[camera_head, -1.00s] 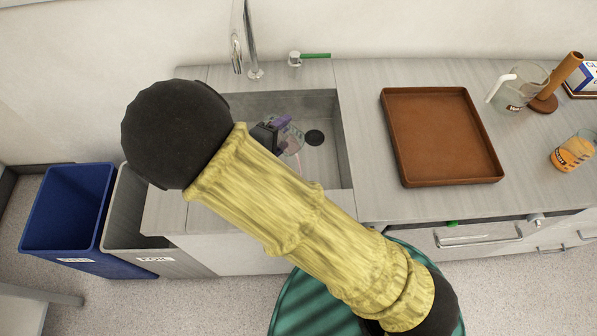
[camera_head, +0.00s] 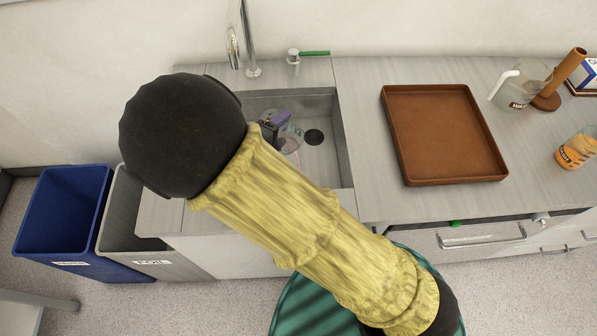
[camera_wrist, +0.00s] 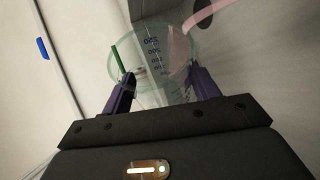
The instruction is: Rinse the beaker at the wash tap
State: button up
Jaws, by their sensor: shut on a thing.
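A clear beaker (camera_head: 292,134) with dark markings is inside the sink basin in the head view, partly hidden by my arm. My gripper (camera_head: 272,124) has dark purple fingers at the beaker. In the wrist view my gripper (camera_wrist: 161,80) is shut on the beaker (camera_wrist: 150,55), with a finger on each side and graduation marks showing through the glass. A pinkish part shows at its upper right. The tap (camera_head: 249,40) rises behind the sink (camera_head: 343,150), its spout end above and left of the beaker. No water stream is visible. A green-handled valve (camera_head: 314,53) stands right of the tap.
A brown tray (camera_head: 490,160) lies on the counter right of the sink. A jug (camera_head: 520,90), brown stand (camera_head: 570,65) and orange-filled beaker (camera_head: 578,148) stand farther right. Blue (camera_head: 60,215) and grey (camera_head: 130,215) bins stand at left. A dark drain (camera_head: 314,137) is in the basin.

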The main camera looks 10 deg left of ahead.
jog(key=shift+s+d+r+m+t+y+b, duration=0.15)
jog(key=shift+r+m+t+b, duration=0.15)
jog(key=shift+r+b, duration=0.5)
jog(key=shift+s+d+r+m+t+y+b, duration=0.15)
jog(key=shift+r+m+b, duration=0.25)
jog(key=shift+b, duration=0.8)
jog(key=shift+w+r, duration=0.1)
jog(key=shift+a+p, duration=0.1)
jog(key=shift+p, duration=0.95)
jog(key=f+p, duration=0.1)
jog(key=f+n+g+p, duration=0.1)
jog(key=p, duration=0.1)
jog(key=shift+w+a+f+h, duration=0.15)
jog(key=shift+w+a+h, duration=0.05)
jog(key=shift+h, duration=0.2)
jog(key=shift+w+a+f+n+p, duration=0.1)
jog(key=shift+f+n+p, duration=0.3)
jog(key=shift+p, duration=0.15)
jog(key=shift+f, duration=0.25)
jog(key=shift+w+a+f+g, duration=0.1)
jog(key=shift+g, duration=0.15)
